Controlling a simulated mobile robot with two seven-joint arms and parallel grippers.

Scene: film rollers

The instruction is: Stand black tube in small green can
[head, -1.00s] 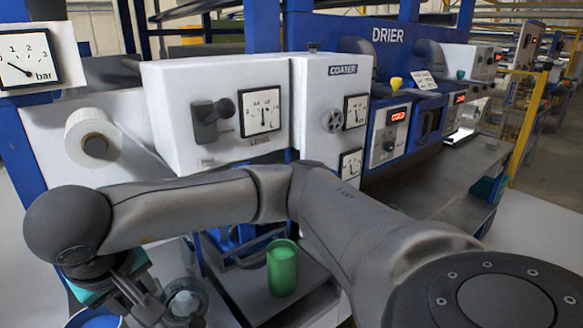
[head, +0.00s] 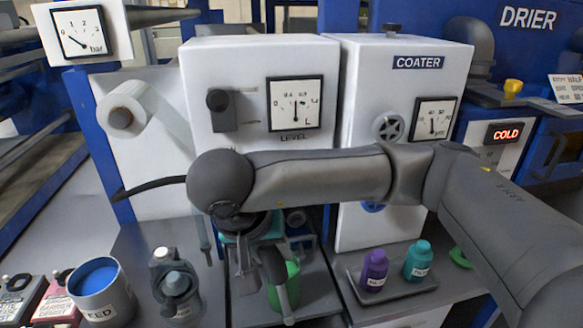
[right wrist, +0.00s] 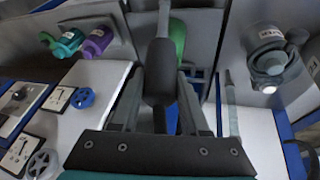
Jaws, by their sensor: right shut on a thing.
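My right gripper (head: 262,272) is shut on the black tube (head: 274,264), near the small green can (head: 293,270). The tube has a thick dark body and a thinner, lighter end, and in the head view it hangs slightly tilted across the front of the can. In the right wrist view the tube (right wrist: 159,75) lies between the fingers (right wrist: 160,84), with the green can (right wrist: 178,38) partly hidden behind it. I cannot tell whether the tube's end is inside the can. My left gripper is not in view.
A purple bottle (head: 375,270) and a teal bottle (head: 418,260) stand on a tray (head: 400,289) to the right. A grey jar (head: 177,290) and a blue-filled feed can (head: 104,293) stand to the left. The white coater housing (head: 398,75) rises behind.

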